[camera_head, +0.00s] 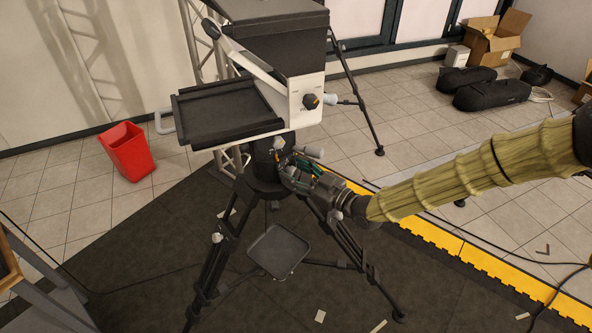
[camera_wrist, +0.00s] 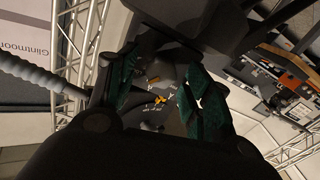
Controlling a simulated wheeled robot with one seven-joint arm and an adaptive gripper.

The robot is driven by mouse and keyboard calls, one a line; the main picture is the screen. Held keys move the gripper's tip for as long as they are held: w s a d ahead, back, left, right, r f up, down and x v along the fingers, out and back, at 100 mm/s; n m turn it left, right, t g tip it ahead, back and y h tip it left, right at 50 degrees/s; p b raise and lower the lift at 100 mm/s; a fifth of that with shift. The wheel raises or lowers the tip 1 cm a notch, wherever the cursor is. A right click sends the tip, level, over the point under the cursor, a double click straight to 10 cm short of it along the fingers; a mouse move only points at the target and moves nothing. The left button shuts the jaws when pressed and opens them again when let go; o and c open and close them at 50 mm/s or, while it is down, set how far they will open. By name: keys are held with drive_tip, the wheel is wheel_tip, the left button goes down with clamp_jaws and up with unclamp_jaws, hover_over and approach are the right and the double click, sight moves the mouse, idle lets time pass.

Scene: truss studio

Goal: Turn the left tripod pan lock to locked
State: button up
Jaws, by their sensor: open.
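A black tripod (camera_head: 225,245) stands in the middle of the head view and carries a teleprompter-like rig (camera_head: 300,100). Its dark round head (camera_head: 266,158) sits under the rig, with a pale knob (camera_head: 312,152) on its right side. My gripper (camera_head: 293,172) is at the right side of this head, close below the pale knob. In the wrist view my gripper (camera_wrist: 160,88) has its two green-padded fingers apart. A small yellow part (camera_wrist: 160,98) on a dark surface with pale marks shows between them. I cannot make out the pan lock or its setting, nor any contact.
A spreader tray (camera_head: 279,252) hangs between the tripod legs. A red bin (camera_head: 128,152) stands at the left. Black bags (camera_head: 490,95) and a cardboard box (camera_head: 495,38) lie at the back right. A grey ribbed handle (camera_wrist: 40,78) is left of my fingers in the wrist view.

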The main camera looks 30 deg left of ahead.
drive_tip(key=c, duration=1)
drive_tip(key=shift+f+m+b, duration=0.2)
drive_tip(key=shift+m+b, duration=0.3)
drive_tip(key=shift+b, duration=0.45)
drive_tip(key=shift+r+m+b, duration=0.15)
drive_tip(key=shift+m+b, duration=0.35)
drive_tip(key=o, duration=1)
